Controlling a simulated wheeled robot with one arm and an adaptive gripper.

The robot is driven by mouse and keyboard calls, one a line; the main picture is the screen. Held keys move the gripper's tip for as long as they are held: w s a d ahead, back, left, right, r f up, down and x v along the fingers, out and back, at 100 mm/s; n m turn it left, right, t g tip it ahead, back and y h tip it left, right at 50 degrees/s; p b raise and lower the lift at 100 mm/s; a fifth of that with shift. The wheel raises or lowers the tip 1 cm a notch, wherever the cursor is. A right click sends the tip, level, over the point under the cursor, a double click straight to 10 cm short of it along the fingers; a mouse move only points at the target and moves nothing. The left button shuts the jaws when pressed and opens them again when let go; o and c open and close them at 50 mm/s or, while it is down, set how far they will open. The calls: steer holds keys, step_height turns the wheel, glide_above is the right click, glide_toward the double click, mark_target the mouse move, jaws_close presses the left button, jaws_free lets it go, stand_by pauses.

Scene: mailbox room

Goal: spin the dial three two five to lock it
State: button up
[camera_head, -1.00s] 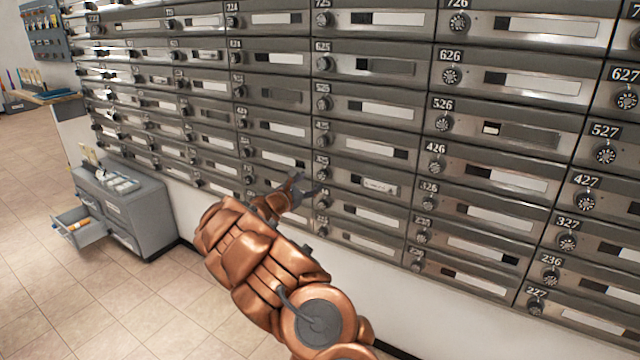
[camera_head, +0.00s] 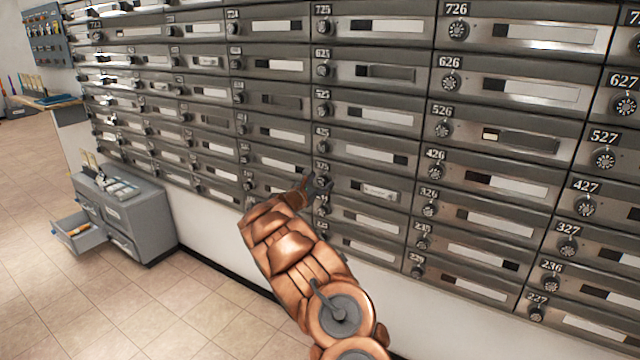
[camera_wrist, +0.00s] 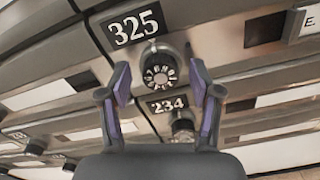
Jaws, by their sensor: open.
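The 325 dial (camera_wrist: 160,73) is a dark round knob with white numerals under the 325 number plate (camera_wrist: 136,26) in the wrist view. My gripper (camera_wrist: 160,68) is open, with one purple-padded finger on each side of the dial. The view does not show clear contact. In the head view my gripper (camera_head: 318,186) is at the 325 mailbox and largely hides its dial. The 325 mailbox door (camera_head: 349,187) is closed flush and carries a pale name card (camera_head: 378,191).
Below is the 234 plate (camera_wrist: 168,103) with its own dial (camera_wrist: 183,130), close beneath my gripper. Rows of similar mailboxes fill the wall. A grey cabinet (camera_head: 150,215) with an open drawer (camera_head: 80,231) stands at left. The tiled floor (camera_head: 60,300) there is clear.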

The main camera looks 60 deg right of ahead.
steer(key=shift+d, duration=0.1)
steer(key=shift+c, duration=0.3)
steer(key=c, duration=1.1)
steer(key=shift+f+m+b, duration=0.2)
steer(key=shift+m+b, duration=0.2)
steer(key=shift+b, duration=0.55)
steer(key=b, duration=0.1)
steer(key=m+b, duration=0.1)
steer(key=b, duration=0.1)
steer(key=shift+f+m+b, duration=0.25)
steer(key=shift+m+b, duration=0.05)
steer(key=m+b, duration=0.4)
steer(key=b, duration=0.4)
steer(key=m+b, duration=0.4)
steer(key=b, duration=0.2)
steer(key=shift+s, duration=0.15)
steer(key=m+b, duration=0.3)
steer(key=b, duration=0.1)
steer(key=shift+r, duration=0.15)
steer(key=shift+r, duration=0.1)
